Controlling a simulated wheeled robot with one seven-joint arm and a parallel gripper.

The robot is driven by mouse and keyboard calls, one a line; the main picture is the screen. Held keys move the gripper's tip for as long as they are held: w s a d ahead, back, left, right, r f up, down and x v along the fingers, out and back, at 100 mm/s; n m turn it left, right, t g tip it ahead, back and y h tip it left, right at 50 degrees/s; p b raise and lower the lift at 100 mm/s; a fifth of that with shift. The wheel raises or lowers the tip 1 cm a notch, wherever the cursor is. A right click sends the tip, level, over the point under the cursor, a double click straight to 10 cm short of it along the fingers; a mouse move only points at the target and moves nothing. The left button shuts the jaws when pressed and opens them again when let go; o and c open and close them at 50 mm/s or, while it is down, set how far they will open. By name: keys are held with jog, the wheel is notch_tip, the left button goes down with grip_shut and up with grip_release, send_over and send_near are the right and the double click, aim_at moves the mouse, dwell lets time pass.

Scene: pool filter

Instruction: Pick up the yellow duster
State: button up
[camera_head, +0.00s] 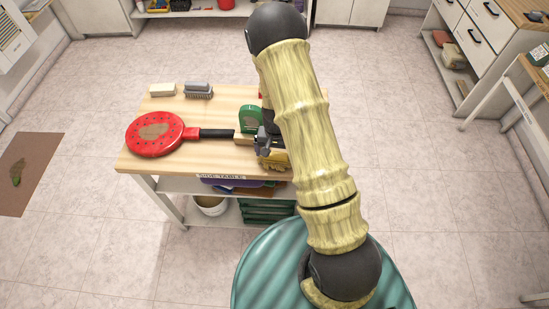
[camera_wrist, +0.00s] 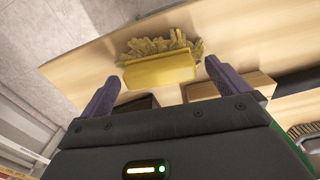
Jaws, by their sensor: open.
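The yellow duster (camera_wrist: 160,70) lies on the wooden side table near its edge. In the wrist view it shows a smooth yellow block with a fringe of strands on its far side. My gripper (camera_wrist: 162,78) is open and empty, its two purple fingers on either side of the duster's near part. I cannot tell whether the fingers touch it. In the head view the duster (camera_head: 275,160) is at the table's front edge, partly hidden by my arm, with my gripper (camera_head: 266,143) just above and beside it.
The side table (camera_head: 222,112) also holds a red round pan-like object (camera_head: 155,133) with a black handle, a grey brush (camera_head: 199,90), a pale block (camera_head: 162,90) and a green object (camera_head: 250,119) close to my gripper. A brown mat (camera_head: 27,172) lies on the floor at left.

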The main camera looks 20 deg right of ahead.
aim_at(276, 153)
jog(key=shift+c, duration=0.4)
jog(key=c, duration=0.9)
jog(key=shift+r, duration=0.1)
jog(key=shift+c, duration=0.2)
notch_tip(276, 153, up, 10)
jog(key=b, duration=0.1)
jog(key=o, duration=0.3)
jog(key=shift+c, duration=1)
